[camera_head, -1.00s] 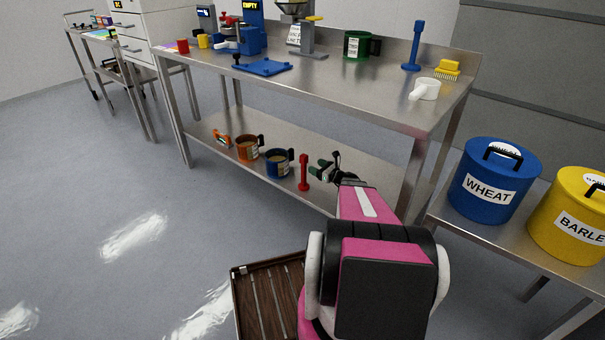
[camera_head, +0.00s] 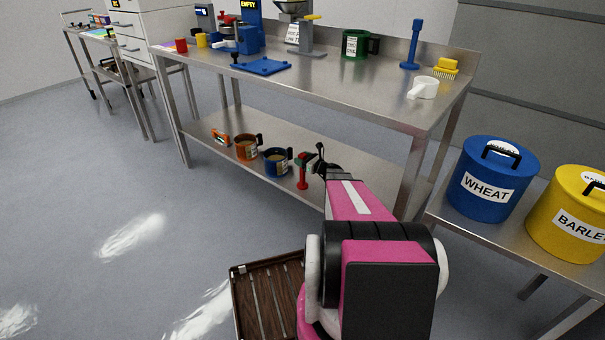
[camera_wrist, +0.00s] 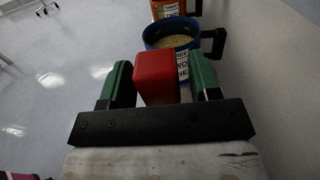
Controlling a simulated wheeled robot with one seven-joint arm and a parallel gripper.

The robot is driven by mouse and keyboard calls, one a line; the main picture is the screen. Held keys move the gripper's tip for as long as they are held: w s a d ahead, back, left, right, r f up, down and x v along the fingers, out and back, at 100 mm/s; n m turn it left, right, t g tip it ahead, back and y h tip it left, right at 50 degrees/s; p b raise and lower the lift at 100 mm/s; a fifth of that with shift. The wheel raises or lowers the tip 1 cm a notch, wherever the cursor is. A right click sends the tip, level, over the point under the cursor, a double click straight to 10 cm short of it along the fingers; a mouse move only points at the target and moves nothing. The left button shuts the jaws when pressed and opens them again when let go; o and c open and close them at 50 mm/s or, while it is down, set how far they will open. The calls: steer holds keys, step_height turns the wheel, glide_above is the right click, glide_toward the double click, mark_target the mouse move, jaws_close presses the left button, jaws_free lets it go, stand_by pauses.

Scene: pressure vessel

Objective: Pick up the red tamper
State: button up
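The red tamper (camera_head: 302,181) stands upright on the lower shelf of the steel bench, right of the blue mug. My gripper (camera_head: 305,160) is at its upper end, with the green fingers partly covering it. In the wrist view the tamper's red top (camera_wrist: 157,77) sits between the two green fingers of my gripper (camera_wrist: 162,82). The fingers are open around it, with a narrow gap on the right; contact on the left is unclear. The tamper's lower part is hidden in the wrist view.
A blue mug (camera_head: 275,163) of grain stands close beside the tamper; it also shows in the wrist view (camera_wrist: 172,35). An orange mug (camera_head: 245,149) is farther left. The bench top (camera_head: 330,85) overhangs the shelf. A blue tamper (camera_head: 412,48) stands on top.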

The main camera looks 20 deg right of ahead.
jaws_close()
